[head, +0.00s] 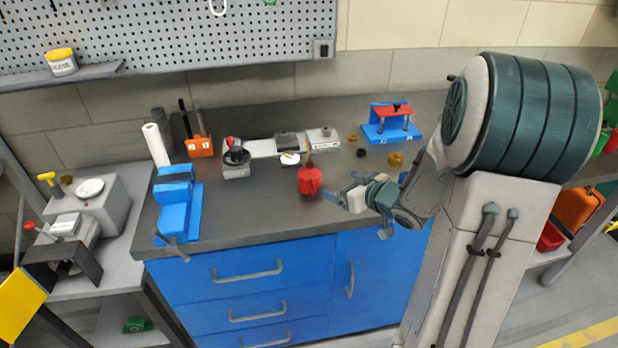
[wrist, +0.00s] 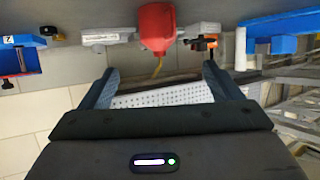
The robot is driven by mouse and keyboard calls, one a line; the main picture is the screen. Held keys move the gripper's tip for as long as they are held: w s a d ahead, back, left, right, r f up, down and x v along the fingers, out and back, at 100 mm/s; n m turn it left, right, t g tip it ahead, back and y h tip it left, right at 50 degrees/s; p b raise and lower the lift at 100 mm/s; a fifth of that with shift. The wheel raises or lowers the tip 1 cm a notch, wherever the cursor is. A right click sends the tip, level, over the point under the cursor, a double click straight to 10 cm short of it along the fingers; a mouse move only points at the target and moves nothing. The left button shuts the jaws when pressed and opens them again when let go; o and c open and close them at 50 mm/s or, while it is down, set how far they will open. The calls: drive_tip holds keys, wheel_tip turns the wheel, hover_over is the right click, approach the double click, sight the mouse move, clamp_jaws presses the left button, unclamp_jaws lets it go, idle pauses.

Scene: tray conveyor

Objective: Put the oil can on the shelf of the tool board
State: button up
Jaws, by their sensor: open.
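The red oil can (head: 310,181) stands upright on the dark top of the blue workbench, near its front middle. It also shows in the wrist view (wrist: 156,27), upside down and just beyond the fingers. My gripper (head: 350,197) is to the right of the can, apart from it. In the wrist view its two fingers (wrist: 160,84) are spread, with nothing between them. The grey pegboard tool board (head: 200,38) hangs on the wall at the back. Its shelf (head: 95,73) sticks out at the lower left and carries a white tub with a yellow lid (head: 62,63).
A blue vise (head: 176,205) stands at the bench's left end. Behind the can are an orange block (head: 199,146) and small grey devices (head: 289,141). A blue and red fixture (head: 390,120) stands at the back right. The shelf is bare right of the tub.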

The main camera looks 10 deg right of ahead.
sight(316, 175)
drive_tip(key=x, duration=0.7)
drive_tip(key=shift+w+a+f, duration=0.1)
drive_tip(key=shift+w, duration=0.1)
drive_tip(key=shift+x, duration=2.85)
drive_tip(key=c, duration=1.3)
drive_tip(key=shift+c, duration=0.2)
